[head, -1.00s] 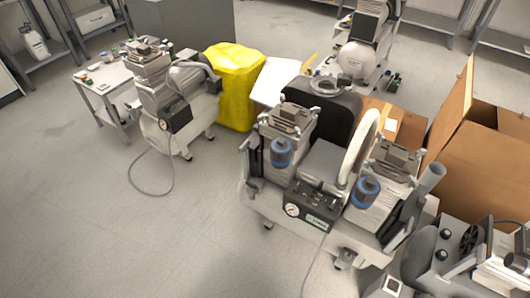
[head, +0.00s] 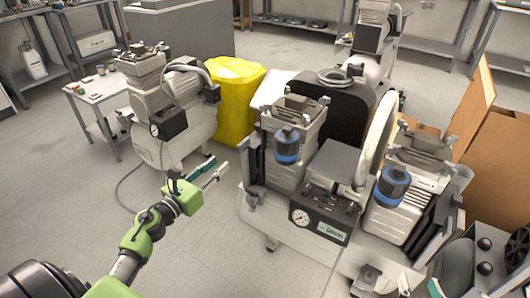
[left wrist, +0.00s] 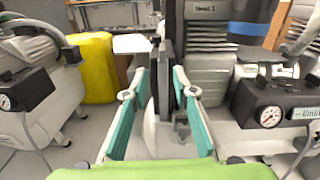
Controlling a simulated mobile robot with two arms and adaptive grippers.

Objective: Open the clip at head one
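Head one is the left pump head (head: 285,160) of the large compressor in the head view. The left wrist view shows its label "Head 1" (left wrist: 205,9). A dark upright clip bar (head: 253,166) stands on its left side. It also shows in the left wrist view (left wrist: 165,85), between the fingers in the picture. My left gripper (head: 222,172) is open and empty, left of the bar, with a small gap between them in the head view. Its teal fingers (left wrist: 160,85) point toward the bar. A green part, probably my right gripper (head: 435,288), shows at the bottom right edge, mostly cut off.
A gauge panel (head: 318,216) is on the compressor's front, with a blue-banded canister (head: 287,147) on head one. Another compressor (head: 170,115) stands left, with a yellow bin (head: 232,90) behind. Open floor lies at left. Cardboard boxes (head: 500,160) stand at right.

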